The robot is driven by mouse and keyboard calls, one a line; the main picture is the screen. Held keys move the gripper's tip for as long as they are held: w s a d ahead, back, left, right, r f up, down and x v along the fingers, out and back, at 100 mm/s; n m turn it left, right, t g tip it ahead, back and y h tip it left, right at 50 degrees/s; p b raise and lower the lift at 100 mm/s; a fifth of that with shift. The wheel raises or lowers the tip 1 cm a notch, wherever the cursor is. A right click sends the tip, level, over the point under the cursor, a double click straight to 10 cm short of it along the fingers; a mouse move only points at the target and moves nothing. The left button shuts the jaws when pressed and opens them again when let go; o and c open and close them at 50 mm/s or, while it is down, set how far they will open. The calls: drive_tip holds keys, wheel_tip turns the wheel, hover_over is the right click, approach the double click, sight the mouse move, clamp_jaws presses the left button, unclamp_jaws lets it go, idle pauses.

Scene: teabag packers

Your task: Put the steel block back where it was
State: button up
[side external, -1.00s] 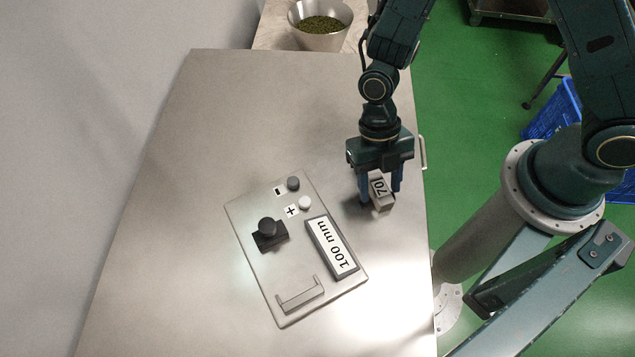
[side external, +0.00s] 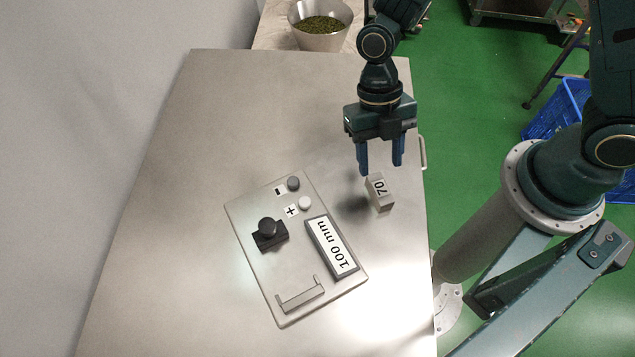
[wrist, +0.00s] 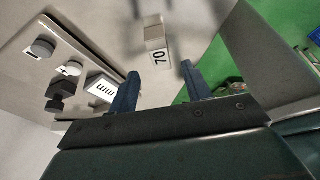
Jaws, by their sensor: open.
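The steel block (side external: 380,196) marked "70" stands on the steel table, right of the panel and close to the table's right edge. My gripper (side external: 381,170) is open and empty above and behind the block, with its two blue fingers pointing down and apart from it. In the wrist view the block (wrist: 157,45) shows beyond and between the open fingers (wrist: 160,85), with clear space between.
A flat panel (side external: 262,290) lies on the table (side external: 200,150). It carries a "100 mm" display (side external: 333,246), a grey button (side external: 293,183), a white button (side external: 305,202), a black knob (side external: 268,229) and a metal handle (side external: 300,295). A bowl of green leaves (side external: 320,38) stands beyond the table.

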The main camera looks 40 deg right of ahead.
drive_tip(key=shift+v, duration=3)
drive_tip(key=shift+w, duration=0.1)
drive_tip(key=d+r+m+t, duration=0.4)
drive_tip(key=d+r+m, duration=0.3)
drive_tip(key=r+m, duration=0.6)
drive_tip(key=s+d+r+m+t+h, duration=0.1)
drive_tip(key=s+d+r+m+t, duration=0.4)
drive_tip(key=m, duration=1.3)
drive_tip(key=shift+s+d+r+m+t+h, duration=0.3)
drive_tip(key=shift+s+d+r+h, duration=0.1)
drive_tip(key=shift+s+d+r, duration=1.3)
drive_tip(key=shift+w+d+f, duration=0.1)
drive_tip(key=shift+f, duration=0.1)
